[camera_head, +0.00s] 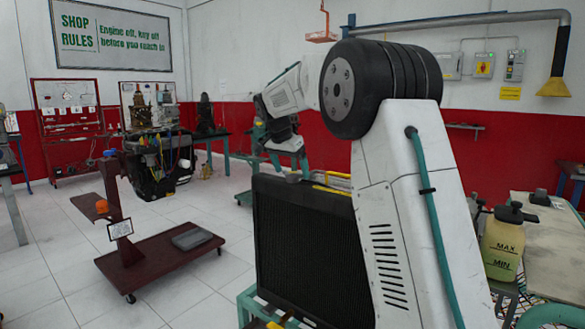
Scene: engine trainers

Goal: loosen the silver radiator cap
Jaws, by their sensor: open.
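A black radiator (308,245) stands upright in the middle on a teal stand (247,303). A small silver radiator cap (293,177) shows at the left end of its top edge. My gripper (289,165) hangs just above that end of the radiator, pointing down. Its jaws look apart and nothing shows between them. The cap is below the fingertips; I cannot tell whether they touch it. My own arm hides the right part of the radiator.
A translucent tank (503,245) marked MAX and MIN stands at the right beside a workbench (553,240). An engine (158,165) hangs on a dark red wheeled stand (150,265) at left. Tiled floor between the stand and radiator is clear.

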